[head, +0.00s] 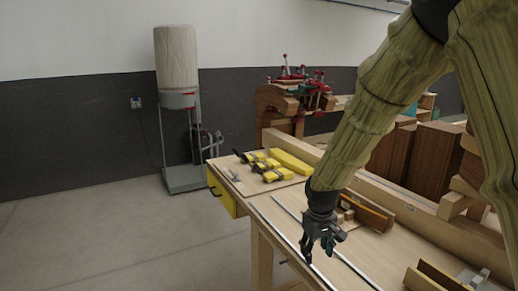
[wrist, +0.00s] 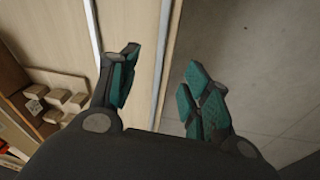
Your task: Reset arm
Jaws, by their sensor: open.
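My gripper (head: 318,250) hangs from my arm over the front edge of the workbench (head: 262,204) in the head view. In the wrist view my gripper (wrist: 158,92) shows its two teal-padded fingers spread wide, with nothing between them. Below the fingers lie the pale bench top (wrist: 130,25), a metal strip along its edge and the grey floor (wrist: 240,40). The fingertips look apart from the bench, though the exact height is hard to tell.
Yellow-handled tools (head: 270,166) lie at the bench's far left end. Small wooden blocks (wrist: 62,102) and a wooden box (head: 368,210) sit beside my gripper. Dark wooden panels (head: 395,150) stand behind. A dust collector (head: 178,100) stands by the wall. The floor at left is clear.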

